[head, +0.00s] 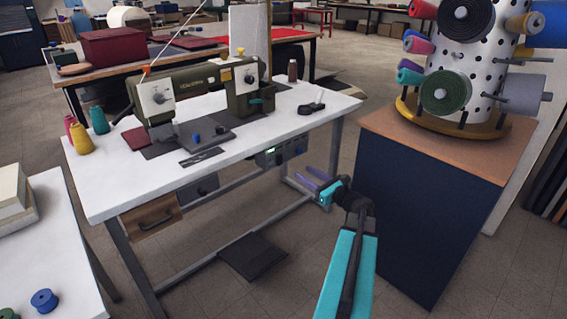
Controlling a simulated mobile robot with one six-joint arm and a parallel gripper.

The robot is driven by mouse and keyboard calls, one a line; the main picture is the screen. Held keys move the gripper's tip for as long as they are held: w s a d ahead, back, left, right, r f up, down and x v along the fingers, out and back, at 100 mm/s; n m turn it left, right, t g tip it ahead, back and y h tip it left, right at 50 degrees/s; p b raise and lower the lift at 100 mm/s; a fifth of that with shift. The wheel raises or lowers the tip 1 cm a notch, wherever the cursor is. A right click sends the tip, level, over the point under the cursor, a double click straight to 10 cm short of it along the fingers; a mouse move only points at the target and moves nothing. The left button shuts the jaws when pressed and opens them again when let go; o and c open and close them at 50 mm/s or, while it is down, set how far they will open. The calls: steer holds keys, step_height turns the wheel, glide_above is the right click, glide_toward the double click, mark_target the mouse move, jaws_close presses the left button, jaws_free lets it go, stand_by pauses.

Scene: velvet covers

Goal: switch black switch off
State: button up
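A grey control box (280,152) hangs under the front edge of the white sewing table, to the right. It has a small green light and dark controls on its front face. Which of these is the black switch, and how it is set, is too small to tell. My gripper (297,174), with two purple fingers and a teal body, is below and slightly right of the box in the picture. The fingers are apart with nothing visible between them. They do not appear to touch the box.
A green sewing machine (198,88) and thread cones (81,138) stand on the white table (110,190). A wooden drawer (152,216) hangs below; a pedal (253,257) is on the floor. A dark blue cabinet (425,215) with a spool rack (462,75) stands close right of my arm.

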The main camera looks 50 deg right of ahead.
mark_target(280, 158)
steer(key=w, duration=0.8)
steer(key=w+d+b, duration=0.1)
steer(key=w, duration=0.3)
steer(key=shift+w, duration=0.15)
